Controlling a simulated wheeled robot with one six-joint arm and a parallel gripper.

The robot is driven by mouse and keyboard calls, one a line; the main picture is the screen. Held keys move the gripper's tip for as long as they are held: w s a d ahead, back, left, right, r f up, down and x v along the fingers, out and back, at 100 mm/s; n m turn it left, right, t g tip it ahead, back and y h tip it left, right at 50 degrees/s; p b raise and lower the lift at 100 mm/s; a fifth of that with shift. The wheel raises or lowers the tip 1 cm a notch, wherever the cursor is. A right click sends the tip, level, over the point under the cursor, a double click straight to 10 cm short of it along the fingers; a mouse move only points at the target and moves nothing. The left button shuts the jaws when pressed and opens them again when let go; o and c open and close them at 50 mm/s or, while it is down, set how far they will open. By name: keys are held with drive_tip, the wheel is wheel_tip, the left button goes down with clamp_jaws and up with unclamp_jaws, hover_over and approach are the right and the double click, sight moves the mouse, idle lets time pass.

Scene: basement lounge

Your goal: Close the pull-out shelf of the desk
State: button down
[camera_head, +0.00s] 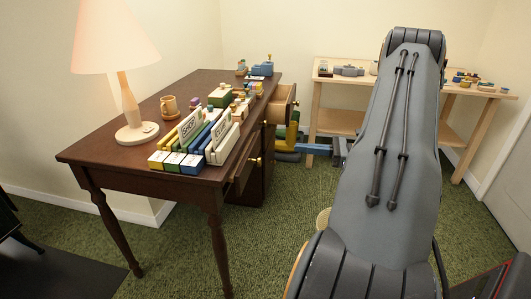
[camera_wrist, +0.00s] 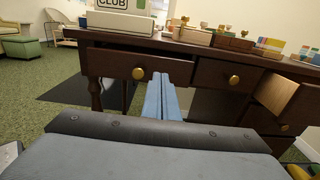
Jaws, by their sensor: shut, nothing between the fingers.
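The dark brown desk (camera_head: 120,150) stands at the left in the head view; its front fills the upper wrist view (camera_wrist: 210,50). A wide front with a brass knob (camera_wrist: 138,73) is under the desktop, left in the wrist view; I cannot tell whether this is the pull-out shelf or how far it is out. A second front with a brass knob (camera_wrist: 234,80) is right of it. A drawer with pale wooden sides (camera_head: 284,103) stands open; it also shows in the wrist view (camera_wrist: 278,95). My gripper (camera_wrist: 161,80) is shut and empty, its blue fingers pointing at the desk front.
A pale wooden table (camera_head: 325,85) stands behind my arm. Stacked coloured things (camera_head: 288,145) are beside the desk. Green carpet (camera_head: 180,255) is clear in front.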

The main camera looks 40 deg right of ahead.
sight(255, 142)
drive_tip(key=x, duration=1.3)
drive_tip(key=shift+w+a+r, duration=0.15)
drive_tip(key=shift+w+a, duration=0.05)
drive_tip(key=shift+w, duration=0.15)
